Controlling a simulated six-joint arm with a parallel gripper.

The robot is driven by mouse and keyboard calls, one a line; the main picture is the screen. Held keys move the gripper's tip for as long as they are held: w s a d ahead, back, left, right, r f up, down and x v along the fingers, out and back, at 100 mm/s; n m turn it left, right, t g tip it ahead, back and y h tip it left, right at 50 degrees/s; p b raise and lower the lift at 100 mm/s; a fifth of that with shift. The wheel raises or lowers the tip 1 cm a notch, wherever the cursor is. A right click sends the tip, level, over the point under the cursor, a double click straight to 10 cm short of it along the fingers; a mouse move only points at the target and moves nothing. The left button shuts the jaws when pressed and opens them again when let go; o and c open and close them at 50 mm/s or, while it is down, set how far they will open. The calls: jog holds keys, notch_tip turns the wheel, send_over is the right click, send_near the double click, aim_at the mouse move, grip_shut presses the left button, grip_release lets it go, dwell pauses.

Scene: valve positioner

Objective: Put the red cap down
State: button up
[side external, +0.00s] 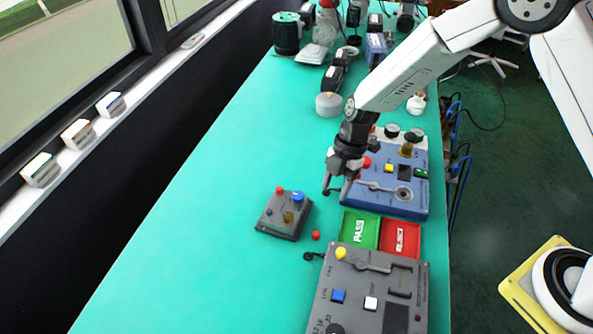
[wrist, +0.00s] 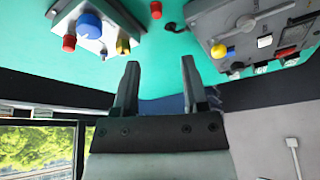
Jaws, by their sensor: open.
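A small red cap (side external: 316,235) sits on the green table between the small grey box and the large grey panel. It also shows in the wrist view (wrist: 156,9) at the top edge, apart from my fingers. My gripper (side external: 337,192) is open and empty above the table, at the left edge of the blue panel. In the wrist view my gripper (wrist: 160,65) has its two fingers spread with nothing between them. Another red knob (side external: 279,190) stands on the small grey box (side external: 275,226), beside a blue knob (side external: 298,197).
A green PASS tray (side external: 344,238) and a red tray (side external: 414,247) lie between the blue panel (side external: 412,208) and the grey panel (side external: 322,300). Several objects crowd the table's far end. The table's left side is clear.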

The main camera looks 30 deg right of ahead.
jog(key=s+d+r+m+t+h, duration=0.2)
jog(key=s+d+r+m, duration=0.3)
jog(key=m, duration=0.5)
jog(key=s+d+r+m+t+h, duration=0.1)
jog(key=s+d+r+m+t, duration=0.1)
jog(key=s+d+r+m, duration=0.3)
jog(key=s+d+m, duration=0.4)
jog(key=m, duration=0.2)
jog(key=shift+d+r+m+h, duration=0.2)
jog(key=shift+d+m+h, duration=0.1)
jog(key=shift+h, duration=0.1)
